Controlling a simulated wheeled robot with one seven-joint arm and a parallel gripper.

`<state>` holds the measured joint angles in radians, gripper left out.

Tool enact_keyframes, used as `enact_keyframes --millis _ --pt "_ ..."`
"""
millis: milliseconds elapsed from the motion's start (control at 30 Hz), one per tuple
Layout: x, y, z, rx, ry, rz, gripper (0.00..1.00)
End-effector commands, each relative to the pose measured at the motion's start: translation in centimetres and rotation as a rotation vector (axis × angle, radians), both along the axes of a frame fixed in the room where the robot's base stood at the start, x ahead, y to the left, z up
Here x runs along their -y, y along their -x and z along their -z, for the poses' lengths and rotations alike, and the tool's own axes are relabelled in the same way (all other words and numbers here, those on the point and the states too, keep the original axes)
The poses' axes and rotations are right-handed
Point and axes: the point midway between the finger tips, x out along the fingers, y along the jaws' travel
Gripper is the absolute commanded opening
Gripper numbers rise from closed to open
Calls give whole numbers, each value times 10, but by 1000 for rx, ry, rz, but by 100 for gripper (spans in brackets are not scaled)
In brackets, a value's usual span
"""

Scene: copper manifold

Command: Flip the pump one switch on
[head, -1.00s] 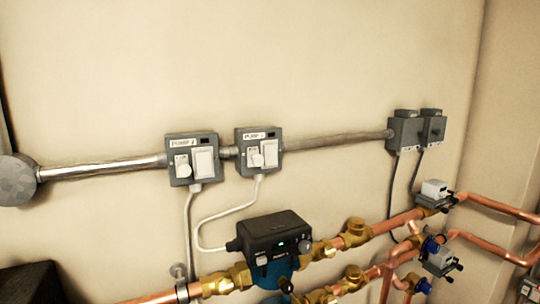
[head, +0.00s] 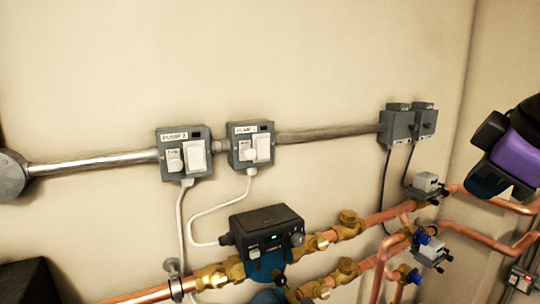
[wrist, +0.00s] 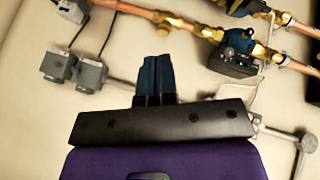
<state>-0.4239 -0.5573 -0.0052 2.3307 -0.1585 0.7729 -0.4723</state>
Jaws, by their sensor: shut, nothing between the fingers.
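Two grey switch boxes are on the wall in the head view. The left box (head: 184,153) looks alike, with a label that seems to read PUMP 2. The switch positions are too small to tell. My gripper (wrist: 157,58) is shut and empty in the wrist view, its dark blue fingers together. In the head view my purple and black arm end is at the right edge, well apart from the boxes. My gripper mostly hides the pump boxes in the wrist view.
A black pump controller (head: 266,234) sits below the boxes on copper pipes (head: 385,219) with brass fittings. Two more grey boxes (head: 397,125) are farther right on the conduit (head: 325,136). White cables hang below the pump boxes. The wall above is clear.

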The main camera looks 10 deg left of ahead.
Motion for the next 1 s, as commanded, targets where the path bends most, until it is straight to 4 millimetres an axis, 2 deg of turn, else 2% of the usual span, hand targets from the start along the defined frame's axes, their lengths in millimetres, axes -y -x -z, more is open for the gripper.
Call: enact_keyframes --millis 33,300,600,800,1000 --pt "-15 -5 -5 18 28 -78 0" --pt "-93 -21 -30 152 184 -473 0" --pt "-186 -16 -52 322 342 -869 0" --pt "-223 -7 -60 400 401 -1019 0" --pt "-233 -4 -62 425 419 -1061 0"
